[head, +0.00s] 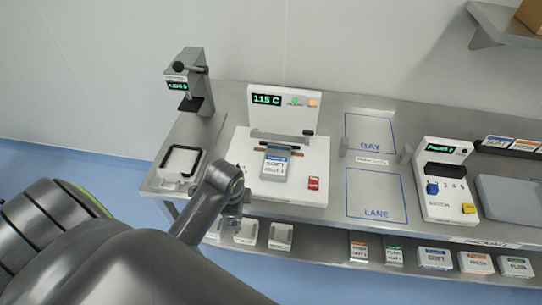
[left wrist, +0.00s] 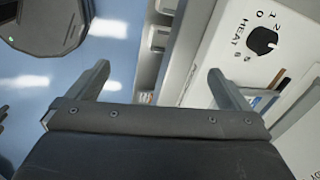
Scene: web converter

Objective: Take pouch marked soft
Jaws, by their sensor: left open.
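A grey pouch with a blue band and the word SOFT (head: 276,165) lies on the front of the white heat sealer (head: 310,187), below its bar. In the left wrist view a blue-edged piece (left wrist: 265,102) shows past the right finger; I cannot tell whether it is this pouch. Another pack marked SOFT (head: 435,258) is on the lower shelf. My left gripper (head: 234,218) is in front of the sealer's left front corner, apart from the pouch. In the left wrist view its fingers (left wrist: 160,85) are spread with nothing between them. My right gripper is out of view.
The sealer's heat dial (left wrist: 262,40) is near the right finger. A press-like device (head: 187,82) and a black-framed tray (head: 181,163) stand left. The blue-outlined BAY and LANE areas (head: 376,195) are mostly clear. A white device with blue and yellow parts (head: 445,180) stands right.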

